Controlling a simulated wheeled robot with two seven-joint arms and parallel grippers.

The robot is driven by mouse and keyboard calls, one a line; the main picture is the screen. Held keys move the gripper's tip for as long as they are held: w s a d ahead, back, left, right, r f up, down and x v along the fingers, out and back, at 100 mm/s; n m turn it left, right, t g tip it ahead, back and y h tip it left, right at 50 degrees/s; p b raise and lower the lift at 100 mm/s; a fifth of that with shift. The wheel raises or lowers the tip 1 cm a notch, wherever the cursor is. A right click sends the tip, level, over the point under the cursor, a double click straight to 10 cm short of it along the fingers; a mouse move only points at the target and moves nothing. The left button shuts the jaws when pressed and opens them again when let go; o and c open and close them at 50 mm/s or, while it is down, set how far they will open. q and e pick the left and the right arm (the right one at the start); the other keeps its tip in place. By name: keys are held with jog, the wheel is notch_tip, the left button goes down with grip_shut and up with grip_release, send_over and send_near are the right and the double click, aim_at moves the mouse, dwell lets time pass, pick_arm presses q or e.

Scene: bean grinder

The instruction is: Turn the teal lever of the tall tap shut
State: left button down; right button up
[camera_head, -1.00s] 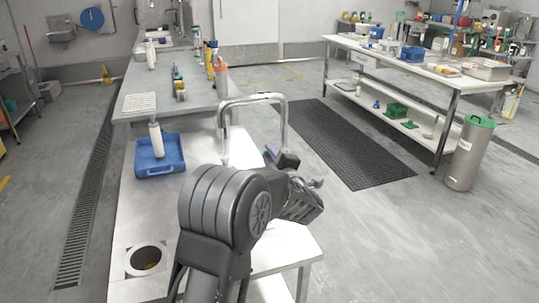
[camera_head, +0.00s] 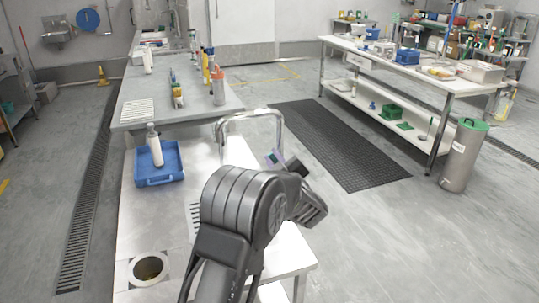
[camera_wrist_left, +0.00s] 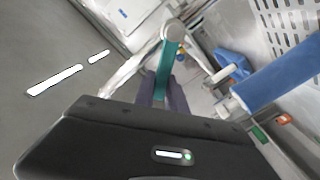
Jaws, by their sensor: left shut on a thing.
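The tall tap (camera_head: 250,113) is a chrome arch standing on the steel bench, with my arm in front of its lower part in the head view. Its teal lever (camera_wrist_left: 168,64) runs from a round pale hub down between my fingers in the left wrist view. My left gripper (camera_wrist_left: 161,92) is shut on the lever, its dark purplish fingers on either side of it. In the head view my left gripper (camera_head: 279,160) is at the right of the tap, partly hidden by my wrist, and the lever is hard to make out. My right gripper is not in view.
A blue tray (camera_head: 170,174) holding a white bottle (camera_head: 155,147) sits on the bench left of the tap. A round opening (camera_head: 149,268) is at the near left. Several bottles stand on the far bench. Open floor and a dark mat (camera_head: 340,145) lie to the right.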

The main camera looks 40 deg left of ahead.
aim_at(282, 146)
pick_arm(q)
jog(key=m+p, duration=0.1)
jog(key=m, duration=0.1)
jog(key=w+d+r+m+p, duration=0.1)
jog(key=p, duration=0.1)
jog(key=shift+w+d+r+m, duration=0.1)
jog(key=shift+w+r+m, duration=0.1)
jog(key=shift+w+m, duration=0.15)
jog(key=shift+w+d+m+p, duration=0.25)
jog(key=shift+m+p, duration=0.2)
jog(key=shift+m, duration=0.15)
jog(key=shift+w+d+m+p, duration=0.1)
jog(key=shift+w+m+p, duration=0.1)
jog(key=shift+m+p, duration=0.3)
jog(key=shift+w+d+m+p, duration=0.2)
jog(key=shift+w+m+p, duration=0.15)
jog(key=shift+m, duration=0.4)
jog(key=shift+f, duration=0.1)
jog(key=c, duration=1.4)
grip_release()
jog(key=shift+o, duration=0.2)
jog(key=shift+d, duration=0.1)
